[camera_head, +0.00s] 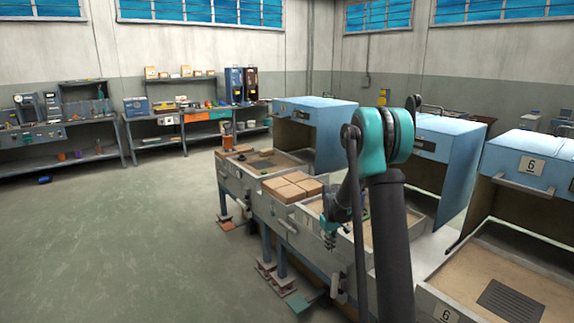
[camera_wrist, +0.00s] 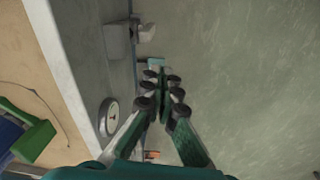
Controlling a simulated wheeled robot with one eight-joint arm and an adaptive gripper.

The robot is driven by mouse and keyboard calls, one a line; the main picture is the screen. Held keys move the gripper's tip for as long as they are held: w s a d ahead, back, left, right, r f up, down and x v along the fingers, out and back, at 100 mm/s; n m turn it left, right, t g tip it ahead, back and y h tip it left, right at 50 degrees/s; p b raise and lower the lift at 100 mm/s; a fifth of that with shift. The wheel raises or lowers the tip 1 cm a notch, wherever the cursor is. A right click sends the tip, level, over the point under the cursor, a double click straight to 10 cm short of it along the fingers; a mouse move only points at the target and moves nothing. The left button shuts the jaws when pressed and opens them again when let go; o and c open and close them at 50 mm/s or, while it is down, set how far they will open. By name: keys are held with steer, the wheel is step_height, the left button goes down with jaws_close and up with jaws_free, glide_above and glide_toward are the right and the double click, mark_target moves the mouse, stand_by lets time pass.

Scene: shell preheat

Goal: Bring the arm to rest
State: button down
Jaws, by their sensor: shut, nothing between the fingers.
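My gripper (camera_wrist: 162,95) shows in the wrist view with its green fingers together and nothing between them. It hangs over the green floor, just off the front side of the bench. In the head view, my arm (camera_head: 385,135) rises in front of the bench and bends down to the left. The gripper end (camera_head: 330,238) is small and dark there, close to the bench front and apart from the tan blocks (camera_head: 291,188).
A row of blue-hooded stations (camera_head: 312,112) with sand-coloured trays runs along the bench. A round gauge (camera_wrist: 108,116) and a grey box (camera_wrist: 117,40) stick out from its front near my fingers. Foot pedals (camera_head: 297,302) stand below. Open floor (camera_head: 130,240) lies left.

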steer(key=s+d+r+m+t, duration=0.1)
steer(key=s+r, duration=0.4)
steer(key=s, duration=0.4)
steer(key=s+r+m+t, duration=0.15)
steer(key=s+r, duration=0.25)
steer(key=s, duration=0.4)
steer(key=s+f+m, duration=0.1)
steer(key=s+m, duration=0.1)
steer(key=s, duration=1.5)
steer(key=shift+s+d+f+t, duration=0.15)
steer(key=shift+d+f+t, duration=0.05)
steer(key=shift+d+t, duration=0.2)
